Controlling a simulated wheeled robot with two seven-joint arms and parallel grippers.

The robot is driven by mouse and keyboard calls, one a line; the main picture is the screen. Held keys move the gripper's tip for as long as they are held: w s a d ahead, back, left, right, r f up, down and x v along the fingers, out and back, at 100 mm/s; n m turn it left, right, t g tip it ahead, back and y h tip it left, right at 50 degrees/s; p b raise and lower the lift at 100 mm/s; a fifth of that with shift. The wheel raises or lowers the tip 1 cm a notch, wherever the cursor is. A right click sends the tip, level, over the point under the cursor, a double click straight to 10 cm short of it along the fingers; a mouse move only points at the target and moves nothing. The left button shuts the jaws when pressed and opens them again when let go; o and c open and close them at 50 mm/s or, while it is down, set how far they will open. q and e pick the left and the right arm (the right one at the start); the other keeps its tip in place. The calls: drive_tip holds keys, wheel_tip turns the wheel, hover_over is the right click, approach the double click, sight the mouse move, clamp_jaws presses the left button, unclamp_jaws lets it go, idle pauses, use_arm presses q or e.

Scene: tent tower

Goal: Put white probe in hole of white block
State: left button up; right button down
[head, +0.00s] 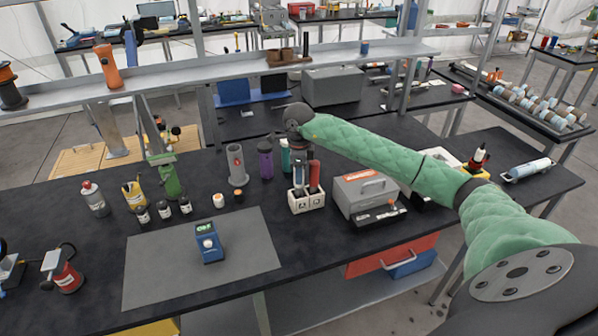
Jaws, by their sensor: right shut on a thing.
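The white block (307,203) stands on the dark bench near the middle, with two dark marks on its front. My right gripper (300,184) points down directly over its left part. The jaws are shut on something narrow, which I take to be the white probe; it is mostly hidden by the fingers. Whether its tip is inside the hole or just above it I cannot tell. A red probe (314,176) stands upright in the right part of the block, beside the gripper. My left gripper is not in view.
A purple bottle (265,160) and a grey cylinder (237,165) are behind left. A blue meter (208,242) stands on a grey mat (160,272). Much of the mat is clear.

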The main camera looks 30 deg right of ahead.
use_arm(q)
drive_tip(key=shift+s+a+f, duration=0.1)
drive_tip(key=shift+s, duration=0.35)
use_arm(e)
drive_tip(key=shift+f, duration=0.4)
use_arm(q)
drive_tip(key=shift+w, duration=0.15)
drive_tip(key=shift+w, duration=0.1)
use_arm(e)
drive_tip(key=c, duration=1.1)
unclamp_jaws()
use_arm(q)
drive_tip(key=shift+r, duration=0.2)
use_arm(e)
drive_tip(key=shift+r, duration=0.1)
